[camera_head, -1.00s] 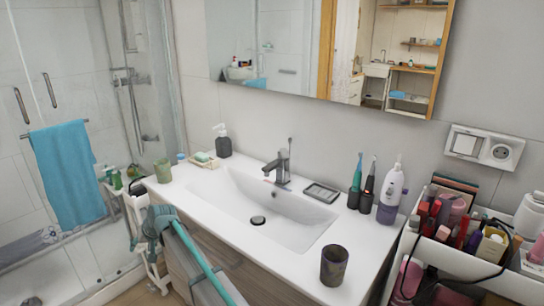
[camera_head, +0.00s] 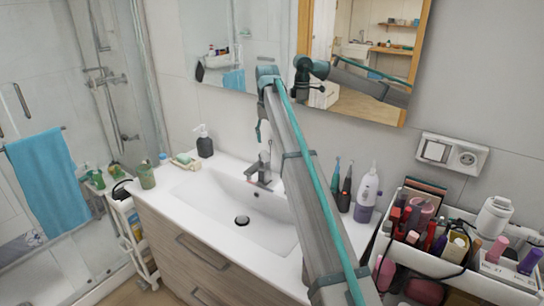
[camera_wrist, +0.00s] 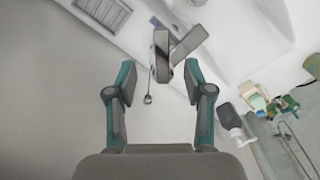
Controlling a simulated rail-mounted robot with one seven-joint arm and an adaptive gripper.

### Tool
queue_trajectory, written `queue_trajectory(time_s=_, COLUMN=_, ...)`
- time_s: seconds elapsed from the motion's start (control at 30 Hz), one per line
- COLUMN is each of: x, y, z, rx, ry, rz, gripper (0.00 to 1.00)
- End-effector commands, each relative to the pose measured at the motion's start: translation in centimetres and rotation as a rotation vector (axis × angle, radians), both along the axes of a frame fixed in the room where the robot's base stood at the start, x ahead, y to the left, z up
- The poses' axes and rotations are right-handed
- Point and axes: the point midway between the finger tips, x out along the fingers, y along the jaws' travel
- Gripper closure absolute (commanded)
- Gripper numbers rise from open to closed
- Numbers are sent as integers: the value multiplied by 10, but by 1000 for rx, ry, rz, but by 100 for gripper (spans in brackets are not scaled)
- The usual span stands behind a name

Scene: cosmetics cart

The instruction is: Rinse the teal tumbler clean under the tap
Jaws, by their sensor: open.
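A green tumbler (camera_head: 146,175) stands upright at the left end of the white counter; its colour is closer to green than teal. A greenish cup shape (camera_wrist: 313,65) shows at the right edge of the wrist view, probably the same tumbler. The grey tap (camera_head: 262,170) stands behind the basin. It also shows between my fingers in the wrist view (camera_wrist: 163,58). My gripper (camera_wrist: 160,78) is open and empty, above the tap area and away from the tumbler. The counter's front right, where a dark patterned cup stood, is hidden behind my arm.
The white basin (camera_head: 235,205) is empty. A black soap dispenser (camera_head: 205,146) and a soap dish (camera_head: 185,160) stand between tumbler and tap. Toothbrushes and a white-purple bottle (camera_head: 367,195) stand to the right, beside a full cosmetics cart (camera_head: 470,280). The mirror (camera_head: 235,45) hangs behind.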

Motion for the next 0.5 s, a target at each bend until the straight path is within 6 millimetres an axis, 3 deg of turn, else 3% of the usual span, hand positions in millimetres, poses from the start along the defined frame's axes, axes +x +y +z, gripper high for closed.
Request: queue_trajectory(time_s=0.5, x=-2, y=0, z=-80, rx=2, ry=1, rz=2, gripper=48)
